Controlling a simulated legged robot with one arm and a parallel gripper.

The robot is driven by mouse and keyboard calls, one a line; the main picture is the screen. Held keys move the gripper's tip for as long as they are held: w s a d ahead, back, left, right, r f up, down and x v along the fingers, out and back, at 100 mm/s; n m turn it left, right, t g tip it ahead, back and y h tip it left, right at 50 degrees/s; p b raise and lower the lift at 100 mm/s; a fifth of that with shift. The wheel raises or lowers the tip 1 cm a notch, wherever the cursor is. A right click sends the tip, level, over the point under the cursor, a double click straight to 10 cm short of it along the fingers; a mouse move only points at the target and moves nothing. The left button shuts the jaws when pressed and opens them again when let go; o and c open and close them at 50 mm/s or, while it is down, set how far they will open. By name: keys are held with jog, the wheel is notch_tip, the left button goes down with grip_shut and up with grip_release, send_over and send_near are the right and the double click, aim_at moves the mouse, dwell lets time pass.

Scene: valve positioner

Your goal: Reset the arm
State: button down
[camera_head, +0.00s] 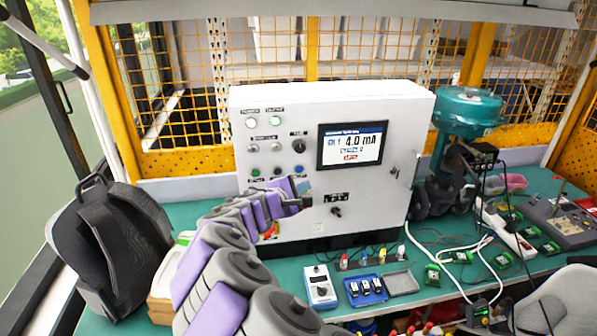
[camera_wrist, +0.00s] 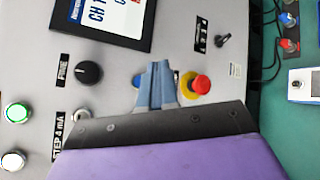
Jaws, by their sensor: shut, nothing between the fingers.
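My gripper (camera_head: 301,188) is in front of the white control cabinet (camera_head: 400,125), at the end of my grey and purple arm. In the wrist view my gripper (camera_wrist: 157,72) has its blue-grey fingers together, with nothing between them. The fingers partly cover a blue button (camera_wrist: 138,82). A red stop button with a yellow ring (camera_wrist: 200,85) is just right of the fingers. A black knob (camera_wrist: 88,73) is to their left. I cannot tell whether the fingers touch the panel.
A green bench (camera_head: 440,290) carries a teal valve actuator (camera_head: 467,108) right of the cabinet. A black backpack (camera_head: 110,240) is at left, close to my arm. A small white meter (camera_head: 320,287), a blue tray (camera_head: 368,290) and cables lie in front of the cabinet.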

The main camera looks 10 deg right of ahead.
jog(key=s+d+r+m+g, duration=0.2)
jog(key=s+d+m+g, duration=0.25)
jog(key=s+d, duration=0.5)
jog(key=s+d+r+m+g, duration=0.2)
jog(key=s+d+m+g, duration=0.3)
jog(key=s, duration=0.7)
jog(key=s+a+f+m+g+y, duration=0.1)
jog(key=s+f+m+y, duration=0.2)
jog(key=s, duration=0.5)
jog(key=s+a+f+m+g+y, duration=0.1)
jog(key=s+f+m+y, duration=0.15)
jog(key=s, duration=0.55)
jog(key=s+a+f+g+y, duration=0.1)
jog(key=s+a+f+y, duration=0.3)
jog(key=s+a, duration=0.7)
jog(key=shift+s+a+f+m+y, duration=0.15)
jog(key=shift+s+a+m+y, duration=0.3)
jog(key=shift+s, duration=0.55)
jog(key=shift+d, duration=0.15)
